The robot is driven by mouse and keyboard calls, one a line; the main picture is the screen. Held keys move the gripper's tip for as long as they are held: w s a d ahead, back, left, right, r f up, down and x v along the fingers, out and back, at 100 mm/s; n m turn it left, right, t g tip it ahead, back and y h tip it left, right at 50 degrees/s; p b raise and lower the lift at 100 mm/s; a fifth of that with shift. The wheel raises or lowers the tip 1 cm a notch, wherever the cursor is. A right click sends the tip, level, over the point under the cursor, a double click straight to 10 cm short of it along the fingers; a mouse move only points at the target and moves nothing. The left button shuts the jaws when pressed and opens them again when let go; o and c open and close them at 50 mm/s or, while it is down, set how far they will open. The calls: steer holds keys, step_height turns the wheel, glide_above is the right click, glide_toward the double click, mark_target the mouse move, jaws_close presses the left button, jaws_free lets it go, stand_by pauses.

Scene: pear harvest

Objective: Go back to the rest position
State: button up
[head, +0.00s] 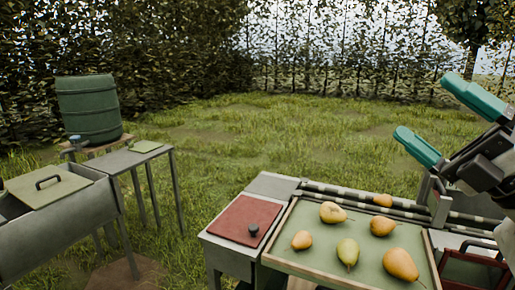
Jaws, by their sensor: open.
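My gripper (442,123) is at the right of the head view, raised above the sorting tray (290,258). Its two teal fingers are spread apart with nothing between them. Several pears lie on the green tray. One big pear (401,265) is at the front right and another pear (333,212) at the back left. A greener pear (348,252) lies in the middle. No pear touches the gripper.
A red board with a dark knob (240,222) lies left of the tray. A grey trough with a lid (48,188) and a green barrel (89,108) stand at the left. A red crate (468,272) is partly visible at lower right. Open grass lies between.

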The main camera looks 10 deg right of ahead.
steer(key=w+d+f+m+t+h, duration=0.1)
steer(key=d+f+m+t+h, duration=0.3)
steer(key=m+h, duration=0.85)
steer(key=w+d+f+m+t+h, duration=0.1)
steer(key=d+m+t+h, duration=0.35)
steer(key=m+h, duration=0.8)
step_height(320, 180, down, 23)
steer(key=s+d+m+g+y+p, duration=0.1)
steer(key=d+m+g, duration=0.2)
steer(key=m+g, duration=0.65)
steer(key=s+a+f+n+g+y, duration=0.1)
steer(key=s+a+f+g+y, duration=0.1)
steer(key=s+a+f+g, duration=0.3)
steer(key=s+f+g+y, duration=0.1)
steer(key=s+f, duration=0.1)
steer(key=f, duration=0.6)
steer(key=s+a+f+n+g+y, duration=0.1)
steer(key=s+a+f+g+y, duration=0.1)
steer(key=s+a+f+g, duration=0.3)
steer(key=s+a+f+g+y, duration=0.1)
steer(key=s+f+g, duration=0.1)
steer(key=s+f, duration=0.3)
steer(key=s+a+f+n+g+y, duration=0.1)
steer(key=s+f, duration=0.4)
steer(key=s, duration=0.6)
steer(key=shift+a+g+y+p, duration=0.4)
steer(key=shift+g+p, duration=0.05)
steer(key=shift+g, duration=0.45)
steer(key=shift+n, duration=0.25)
steer(key=shift+c, duration=0.2)
